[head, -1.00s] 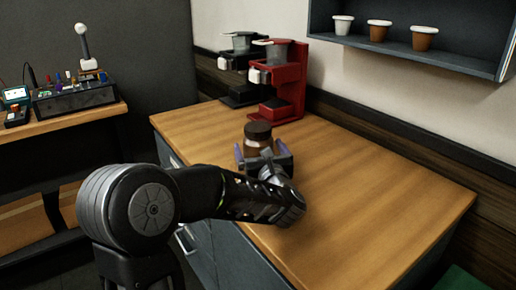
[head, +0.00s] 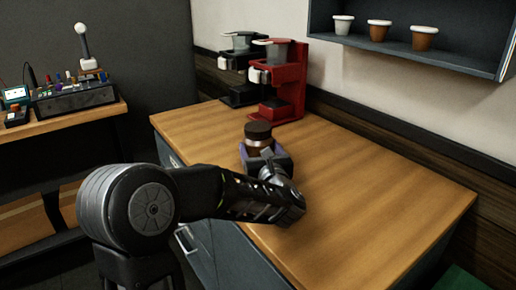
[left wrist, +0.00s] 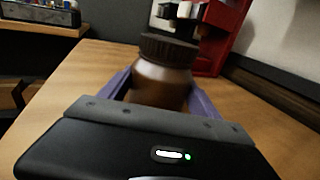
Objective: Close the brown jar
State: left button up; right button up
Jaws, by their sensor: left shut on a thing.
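The brown jar (head: 258,143) stands upright on the wooden counter, in front of the red coffee machine. A dark brown ribbed lid (head: 258,130) sits on top of it. In the left wrist view the jar (left wrist: 160,85) is between the purple fingers, with the lid (left wrist: 168,48) above them; the lid looks slightly tilted there, and I cannot tell how firmly it is seated. My left gripper (head: 264,156) is shut on the jar's body, below the lid. The jar's lower part is hidden by the gripper. My right gripper is not in view.
A red coffee machine (head: 291,80) and a black one (head: 238,75) stand at the counter's back. A wall shelf (head: 400,52) with small cups hangs at the upper right. The counter's right part (head: 390,195) is clear. A side table (head: 60,128) with tools stands at left.

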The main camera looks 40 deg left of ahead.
aim_at(259, 129)
pick_arm(q)
jog(key=shift+r, duration=0.1)
jog(key=c, duration=0.8)
jog(key=shift+r, duration=0.15)
notch_tip(259, 129, up, 10)
jog(key=shift+f+p, duration=0.1)
jog(key=shift+p, duration=0.3)
jog(key=o, duration=1.4)
grip_shut()
